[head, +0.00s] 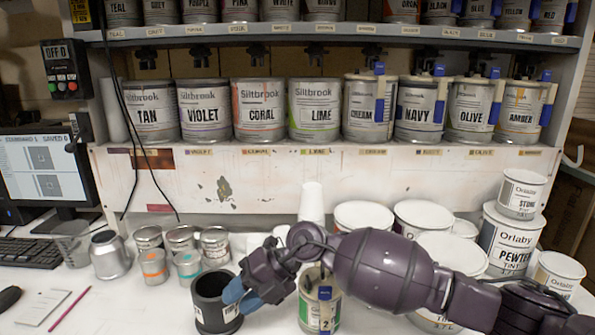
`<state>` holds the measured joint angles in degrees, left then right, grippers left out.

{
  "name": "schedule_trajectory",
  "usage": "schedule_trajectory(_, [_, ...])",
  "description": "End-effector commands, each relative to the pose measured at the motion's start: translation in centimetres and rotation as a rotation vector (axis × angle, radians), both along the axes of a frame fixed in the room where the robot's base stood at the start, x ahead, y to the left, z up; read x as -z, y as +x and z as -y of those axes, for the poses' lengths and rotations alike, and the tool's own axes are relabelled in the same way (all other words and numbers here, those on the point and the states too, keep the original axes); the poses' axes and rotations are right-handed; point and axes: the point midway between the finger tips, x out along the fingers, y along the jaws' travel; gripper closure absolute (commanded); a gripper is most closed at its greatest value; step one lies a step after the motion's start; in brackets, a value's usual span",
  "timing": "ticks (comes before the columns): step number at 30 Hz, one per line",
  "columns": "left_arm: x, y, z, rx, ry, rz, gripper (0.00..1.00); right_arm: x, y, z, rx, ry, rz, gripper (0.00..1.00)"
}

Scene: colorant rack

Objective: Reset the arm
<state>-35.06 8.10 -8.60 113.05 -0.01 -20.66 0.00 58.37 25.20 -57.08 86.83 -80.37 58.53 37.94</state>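My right arm comes in from the right, in dark purple, and reaches across the front of the counter. My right gripper (243,294), with blue fingertips, is at the right side of a black cylindrical cup (208,306). The fingertips overlap the cup's rim and side in the picture; I cannot tell if they touch it or how far apart they are. Below my forearm stands a can with a green label and a blue tab (327,315), partly hidden by the arm. My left gripper is not in view.
White Orlaby tubs, one marked Pewter (507,242), crowd the counter behind and beside my arm. Small cans (181,240), a silver bottle (110,257) and a monitor (48,162) stand left. Colorant cans, such as Lime (314,112), line the shelf above. The front-left counter holds paper and a pencil.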

Motion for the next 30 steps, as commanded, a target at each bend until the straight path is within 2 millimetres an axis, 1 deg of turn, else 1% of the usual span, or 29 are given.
schedule_trajectory(1, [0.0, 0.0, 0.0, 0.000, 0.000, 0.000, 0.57, -0.4, -1.3, -1.0, 0.027, 0.124, -0.042, 0.65])
schedule_trajectory(3, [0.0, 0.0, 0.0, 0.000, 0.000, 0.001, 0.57, -1.6, -2.3, -2.0, 0.082, 0.290, -0.092, 0.65])
schedule_trajectory(5, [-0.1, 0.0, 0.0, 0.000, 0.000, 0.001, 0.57, -2.7, -2.8, -2.4, 0.142, 0.426, -0.135, 0.65])
schedule_trajectory(8, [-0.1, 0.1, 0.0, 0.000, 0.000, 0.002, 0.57, -4.7, -3.1, -2.1, 0.268, 0.638, -0.207, 0.65])
schedule_trajectory(11, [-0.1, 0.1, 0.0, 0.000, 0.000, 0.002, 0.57, -6.3, -2.6, -0.7, 0.424, 0.827, -0.280, 0.65])
schedule_trajectory(14, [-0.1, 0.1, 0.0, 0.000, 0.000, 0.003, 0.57, -7.3, -1.7, 1.8, 0.606, 0.989, -0.353, 0.65])
schedule_trajectory(15, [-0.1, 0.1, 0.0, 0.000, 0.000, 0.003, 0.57, -7.5, -1.3, 3.0, 0.684, 1.047, -0.383, 0.65])
schedule_trajectory(17, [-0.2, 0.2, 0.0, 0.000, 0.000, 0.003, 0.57, -7.4, -0.7, 5.0, 0.809, 1.122, -0.426, 0.65])
schedule_trajectory(18, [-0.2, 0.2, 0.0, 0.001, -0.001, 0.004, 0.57, -7.2, -0.3, 6.6, 0.895, 1.167, -0.457, 0.65])
schedule_trajectory(20, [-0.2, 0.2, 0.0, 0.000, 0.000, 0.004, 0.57, -6.6, 0.1, 9.0, 1.030, 1.223, -0.502, 0.65])
schedule_trajectory(21, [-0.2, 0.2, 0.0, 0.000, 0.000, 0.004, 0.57, -6.0, 0.3, 10.6, 1.122, 1.254, -0.532, 0.65])
schedule_trajectory(23, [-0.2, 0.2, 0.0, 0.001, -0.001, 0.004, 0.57, -4.8, 0.5, 13.3, 1.263, 1.287, -0.579, 0.65])
schedule_trajectory(24, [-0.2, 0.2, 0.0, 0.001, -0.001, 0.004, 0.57, -3.8, 0.4, 15.0, 1.360, 1.302, -0.610, 0.65])
schedule_trajectory(25, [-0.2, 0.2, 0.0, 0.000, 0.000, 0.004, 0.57, -3.0, 0.3, 16.4, 1.435, 1.310, -0.634, 0.65])
schedule_trajectory(28, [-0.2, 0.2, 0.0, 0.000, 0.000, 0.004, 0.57, 0.0, -0.8, 20.8, 1.679, 1.308, -0.716, 0.65])
schedule_trajectory(29, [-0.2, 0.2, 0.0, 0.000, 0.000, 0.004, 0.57, 1.0, -1.3, 22.0, 1.753, 1.300, -0.741, 0.65])
schedule_trajectory(30, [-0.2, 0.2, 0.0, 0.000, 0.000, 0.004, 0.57, 2.4, -2.1, 23.7, 1.851, 1.283, -0.775, 0.65])
